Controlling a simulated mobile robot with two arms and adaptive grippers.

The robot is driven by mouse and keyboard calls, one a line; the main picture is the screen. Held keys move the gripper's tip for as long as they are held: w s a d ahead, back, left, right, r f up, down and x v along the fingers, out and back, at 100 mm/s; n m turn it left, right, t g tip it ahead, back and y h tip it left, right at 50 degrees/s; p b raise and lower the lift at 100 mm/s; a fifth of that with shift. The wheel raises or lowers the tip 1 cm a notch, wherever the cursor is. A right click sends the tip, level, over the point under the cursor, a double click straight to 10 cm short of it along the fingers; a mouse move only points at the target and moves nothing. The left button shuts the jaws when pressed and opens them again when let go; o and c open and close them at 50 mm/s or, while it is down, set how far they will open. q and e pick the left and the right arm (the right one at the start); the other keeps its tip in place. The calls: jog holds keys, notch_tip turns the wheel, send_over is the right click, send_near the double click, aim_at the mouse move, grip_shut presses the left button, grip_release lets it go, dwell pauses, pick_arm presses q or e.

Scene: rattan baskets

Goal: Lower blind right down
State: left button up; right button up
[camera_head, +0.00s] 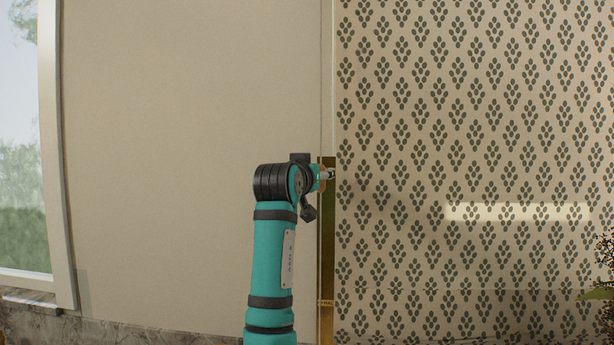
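A cream panel with dark leaf-like clusters (440,130) fills the right half of the head view. I cannot tell whether it is the blind or a patterned wall; no cord or bottom rail is clear. A teal arm of mine, seemingly the left, rises from the bottom, left of centre. Its wrist bends right at the panel's left edge. A small grey end piece (329,174) shows there, but the fingers cannot be made out. I cannot tell whether it touches the panel. My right gripper is not in view.
A plain beige wall (180,120) stands left of the arm. A white-framed window (56,150) is at the far left, above a stone-like ledge (120,333). A narrow gold strip (327,260) runs beside the arm. Leaves (605,255) show at the right edge.

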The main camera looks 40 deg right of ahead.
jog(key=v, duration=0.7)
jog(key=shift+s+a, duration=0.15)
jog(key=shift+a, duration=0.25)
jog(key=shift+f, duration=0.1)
